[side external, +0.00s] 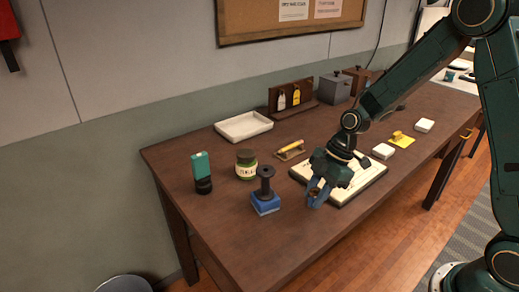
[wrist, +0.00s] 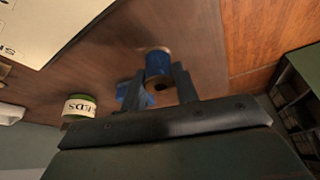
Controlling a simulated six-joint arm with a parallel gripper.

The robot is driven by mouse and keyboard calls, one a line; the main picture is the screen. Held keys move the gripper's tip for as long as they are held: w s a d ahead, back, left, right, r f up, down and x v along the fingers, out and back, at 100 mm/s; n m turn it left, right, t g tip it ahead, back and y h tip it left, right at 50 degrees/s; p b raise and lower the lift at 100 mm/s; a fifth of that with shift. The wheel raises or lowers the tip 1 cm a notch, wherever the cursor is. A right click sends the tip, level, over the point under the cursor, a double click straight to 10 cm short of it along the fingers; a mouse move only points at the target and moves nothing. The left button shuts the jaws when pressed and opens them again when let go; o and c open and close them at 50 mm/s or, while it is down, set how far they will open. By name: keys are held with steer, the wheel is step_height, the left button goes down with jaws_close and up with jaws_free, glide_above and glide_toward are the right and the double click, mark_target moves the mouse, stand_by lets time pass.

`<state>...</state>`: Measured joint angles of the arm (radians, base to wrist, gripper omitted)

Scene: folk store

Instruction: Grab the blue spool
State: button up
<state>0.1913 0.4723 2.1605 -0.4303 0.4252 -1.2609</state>
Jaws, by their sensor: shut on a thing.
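The blue spool (wrist: 158,62) is a small blue cylinder with a brown end. In the wrist view it sits between the two finger tips of my gripper (wrist: 162,82), which is shut on it. In the side view my gripper (side external: 316,196) points down at the table near the front-left corner of the white ledger. Blue of the spool shows there between the fingers, mostly covered by them. I cannot tell whether the spool touches the table.
A dark-handled stamp on a blue block (side external: 266,206) stands close left of my gripper. Further left are a labelled green jar (side external: 246,170) and a teal-and-black object (side external: 202,172). A white tray (side external: 243,126) lies behind. The table's front left is clear.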

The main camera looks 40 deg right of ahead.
step_height(320, 180, up, 17)
stand_by(0.4)
stand_by(0.5)
